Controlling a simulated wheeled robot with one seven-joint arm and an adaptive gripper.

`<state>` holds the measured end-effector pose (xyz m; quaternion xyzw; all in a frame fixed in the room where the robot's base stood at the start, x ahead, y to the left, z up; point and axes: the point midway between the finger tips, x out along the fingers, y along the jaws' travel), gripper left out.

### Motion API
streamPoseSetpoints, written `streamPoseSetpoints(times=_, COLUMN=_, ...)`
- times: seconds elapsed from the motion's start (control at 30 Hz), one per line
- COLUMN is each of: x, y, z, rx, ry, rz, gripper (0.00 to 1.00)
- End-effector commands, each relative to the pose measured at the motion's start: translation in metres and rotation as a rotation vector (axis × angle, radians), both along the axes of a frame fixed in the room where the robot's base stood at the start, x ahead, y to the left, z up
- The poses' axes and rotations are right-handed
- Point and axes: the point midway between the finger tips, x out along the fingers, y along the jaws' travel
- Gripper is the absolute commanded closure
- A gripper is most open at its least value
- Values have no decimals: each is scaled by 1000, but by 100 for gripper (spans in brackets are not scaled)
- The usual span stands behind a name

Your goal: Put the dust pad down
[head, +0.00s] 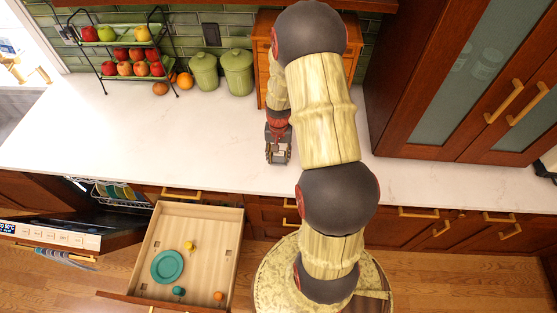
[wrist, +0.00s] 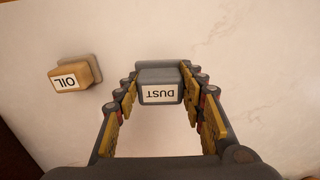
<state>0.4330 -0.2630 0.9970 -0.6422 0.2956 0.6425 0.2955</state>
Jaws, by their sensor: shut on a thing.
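The dust pad (wrist: 159,75) is a grey block with a white label reading DUST, upside down in the wrist view. My gripper (wrist: 160,88) is shut on it, with a finger on each side. In the head view my gripper (head: 278,155) points down at the white counter (head: 190,135), left of my arm. I cannot tell whether the pad touches the counter. The pad is too small to make out clearly in the head view.
A tan pad labelled OIL (wrist: 72,76) lies left of my gripper in the wrist view. Green canisters (head: 237,73) and a fruit rack (head: 128,55) stand at the back. An open drawer (head: 215,250) holds a teal plate (head: 167,267). The counter's left-middle is clear.

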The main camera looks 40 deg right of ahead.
Motion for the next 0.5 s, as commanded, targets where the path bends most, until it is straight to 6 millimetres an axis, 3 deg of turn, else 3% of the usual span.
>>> streamPoseSetpoints(times=0.13, x=5, y=-4, z=-8, rx=0, ry=0, rz=0, gripper=92)
streamPoseSetpoints(times=0.3, x=3, y=-3, z=-32, rx=2, ry=3, rz=0, gripper=92)
streamPoseSetpoints(times=0.5, x=5, y=-4, z=-37, rx=-1, ry=-1, rz=0, gripper=92)
